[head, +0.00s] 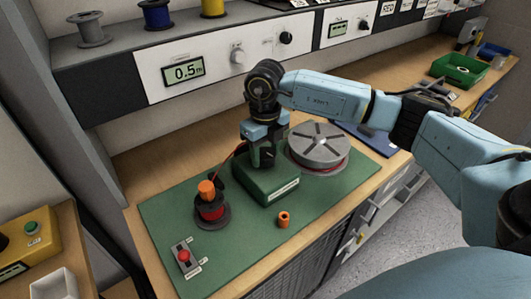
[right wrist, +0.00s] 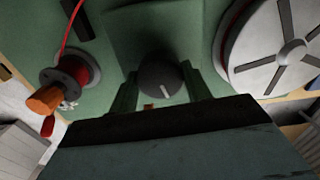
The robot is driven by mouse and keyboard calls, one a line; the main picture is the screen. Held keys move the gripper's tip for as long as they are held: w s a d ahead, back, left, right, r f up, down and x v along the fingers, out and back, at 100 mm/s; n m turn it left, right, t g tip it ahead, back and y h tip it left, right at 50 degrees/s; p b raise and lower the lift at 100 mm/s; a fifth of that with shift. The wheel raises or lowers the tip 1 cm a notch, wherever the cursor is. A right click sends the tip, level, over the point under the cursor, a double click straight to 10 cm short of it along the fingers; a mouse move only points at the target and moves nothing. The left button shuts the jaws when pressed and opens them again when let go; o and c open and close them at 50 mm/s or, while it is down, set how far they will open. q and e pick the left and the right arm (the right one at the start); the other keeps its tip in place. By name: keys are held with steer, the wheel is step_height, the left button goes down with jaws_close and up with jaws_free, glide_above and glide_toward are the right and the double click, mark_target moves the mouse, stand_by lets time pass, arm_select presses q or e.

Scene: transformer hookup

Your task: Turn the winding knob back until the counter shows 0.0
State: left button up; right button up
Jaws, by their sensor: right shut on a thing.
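The counter (head: 185,71) on the white panel reads 0.5, with a small unit mark after it. The winding knob (right wrist: 158,76) is a dark round knob with a white pointer line, on the green winder housing (head: 268,187) on the mat. My right gripper (right wrist: 160,88) points down over the housing, shut on the knob with a finger on each side. In the head view the gripper (head: 262,160) hides the knob. A red spool (head: 211,213) with an orange top stands left of the housing; a red wire runs from it. My left gripper is not in view.
A grey slotted disc reel (head: 319,143) stands close right of the housing. A small orange piece (head: 284,219) and a switch box with a red button (head: 185,258) sit on the green mat (head: 240,245). The mat's front is mostly clear.

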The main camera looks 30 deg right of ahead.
mark_target(265, 152)
steer(key=shift+n, duration=1)
steer(key=shift+n+b, duration=0.6)
steer(key=shift+n, duration=0.6)
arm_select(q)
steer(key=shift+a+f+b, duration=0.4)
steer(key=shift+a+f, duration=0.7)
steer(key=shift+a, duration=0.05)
arm_select(e)
steer(key=shift+r+n, duration=0.1)
steer(key=shift+n, duration=1.4)
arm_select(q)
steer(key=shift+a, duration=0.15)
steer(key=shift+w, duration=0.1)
arm_select(e)
steer(key=o, duration=1)
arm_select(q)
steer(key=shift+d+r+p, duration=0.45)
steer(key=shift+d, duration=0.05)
arm_select(e)
step_height(265, 152, up, 13)
steer(key=shift+r, duration=0.2)
steer(key=shift+f, duration=0.1)
